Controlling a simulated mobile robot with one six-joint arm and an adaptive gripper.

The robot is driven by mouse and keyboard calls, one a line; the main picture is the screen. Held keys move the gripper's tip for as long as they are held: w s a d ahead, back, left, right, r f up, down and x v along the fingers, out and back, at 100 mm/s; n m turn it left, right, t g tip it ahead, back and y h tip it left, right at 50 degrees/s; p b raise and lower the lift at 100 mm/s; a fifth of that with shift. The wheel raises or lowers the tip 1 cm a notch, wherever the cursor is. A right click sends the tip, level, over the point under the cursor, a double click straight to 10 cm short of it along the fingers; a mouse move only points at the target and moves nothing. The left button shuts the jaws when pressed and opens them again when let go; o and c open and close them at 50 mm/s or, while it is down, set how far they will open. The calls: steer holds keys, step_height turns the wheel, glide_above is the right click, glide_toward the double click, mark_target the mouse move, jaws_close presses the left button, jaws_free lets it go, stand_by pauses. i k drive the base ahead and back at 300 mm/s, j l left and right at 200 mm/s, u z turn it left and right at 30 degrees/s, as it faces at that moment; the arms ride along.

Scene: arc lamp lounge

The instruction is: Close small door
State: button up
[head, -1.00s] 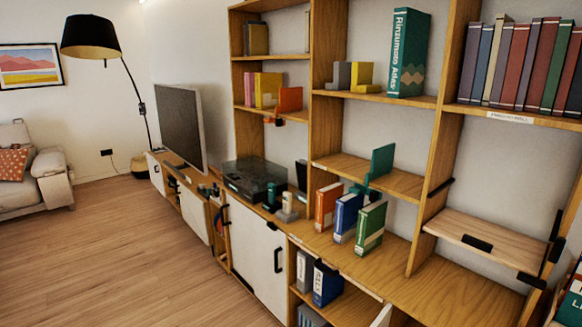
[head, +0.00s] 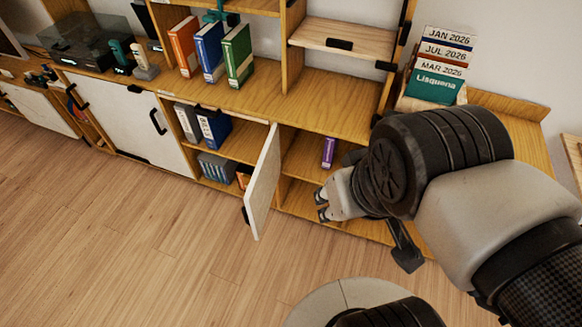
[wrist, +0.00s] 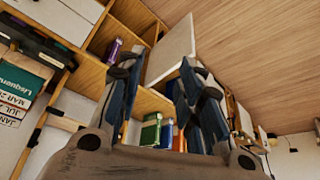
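The small white door (head: 265,185) stands swung open from the low cabinet, sticking out into the room. A dark handle (head: 245,215) shows at its outer edge. The door also shows in the wrist view (wrist: 172,50), just beyond my fingers. My gripper (head: 322,205) is to the right of the door, in front of the open lower shelves, with a visible gap between them. In the wrist view my gripper (wrist: 160,72) has its two fingers spread and nothing between them.
Open compartments hold grey and blue binders (head: 210,125) left of the door and a purple book (head: 328,152) right of it. A closed white cabinet door (head: 125,115) is farther left. The counter (head: 290,95) lies above. The wood floor (head: 130,240) in front is clear.

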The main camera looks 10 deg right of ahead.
mark_target(258, 196)
steer(key=i+j+z, duration=0.2)
steer(key=j+z, duration=0.15)
steer(key=j, duration=0.25)
steer(key=i+j+z, duration=0.15)
steer(key=j+z, duration=0.25)
steer(key=j, duration=0.25)
steer(key=j+z, duration=0.35)
steer(key=j, duration=0.35)
steer(key=k+l, duration=0.5)
steer(key=l+u, duration=0.05)
steer(key=l, duration=0.05)
